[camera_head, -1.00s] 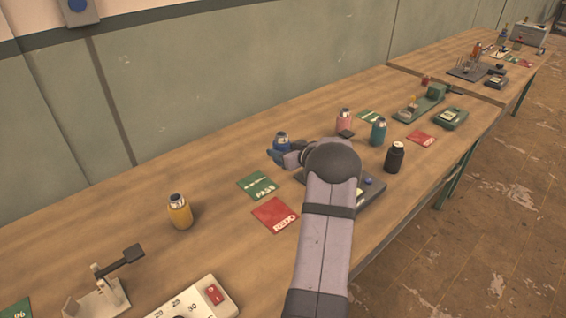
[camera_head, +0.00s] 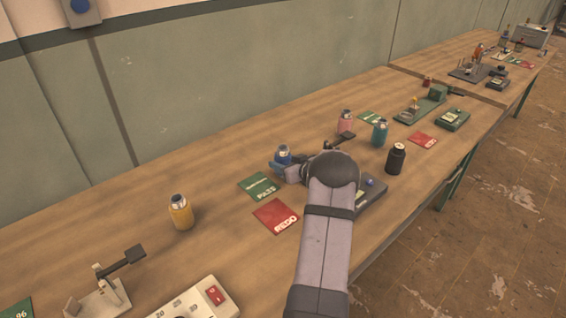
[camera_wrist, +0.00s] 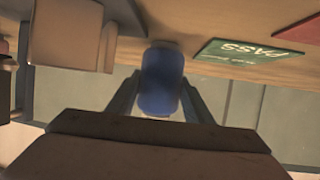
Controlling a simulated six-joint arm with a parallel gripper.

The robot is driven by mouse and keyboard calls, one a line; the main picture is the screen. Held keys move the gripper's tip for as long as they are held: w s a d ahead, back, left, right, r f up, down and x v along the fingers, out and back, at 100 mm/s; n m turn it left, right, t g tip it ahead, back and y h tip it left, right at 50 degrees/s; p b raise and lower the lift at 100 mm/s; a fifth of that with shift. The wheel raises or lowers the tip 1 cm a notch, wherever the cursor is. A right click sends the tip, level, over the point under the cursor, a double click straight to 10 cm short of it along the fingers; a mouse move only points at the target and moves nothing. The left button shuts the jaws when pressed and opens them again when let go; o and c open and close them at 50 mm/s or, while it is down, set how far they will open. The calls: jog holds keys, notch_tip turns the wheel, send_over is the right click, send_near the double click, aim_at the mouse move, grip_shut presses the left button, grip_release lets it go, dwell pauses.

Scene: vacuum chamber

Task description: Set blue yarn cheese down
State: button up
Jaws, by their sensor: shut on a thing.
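The blue yarn cheese (camera_head: 283,154) is a small blue cylinder with a pale top, upright between the fingers of my gripper (camera_head: 281,167) near the middle of the bench. In the wrist view the blue yarn cheese (camera_wrist: 161,82) sits between both fingers of my gripper (camera_wrist: 160,95), which are shut on it. Its end away from the gripper is close to the wooden surface; I cannot tell whether it touches. My wrist and arm hide part of the bench and a dark device to the right.
The green PASS card (camera_head: 260,187) and red REDO card (camera_head: 277,215) lie left of the gripper. A yellow cylinder (camera_head: 181,213) stands farther left. Pink (camera_head: 346,121), teal (camera_head: 380,132) and black (camera_head: 396,158) ones stand right. Bare wood lies behind the PASS card.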

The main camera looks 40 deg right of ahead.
jog(key=o, duration=1.1)
jog(key=shift+f, duration=0.1)
jog(key=shift+s, duration=0.1)
jog(key=b+v, duration=0.1)
jog(key=v, duration=1.1)
jog(key=shift+b, duration=0.35)
jog(key=shift+c, duration=0.9)
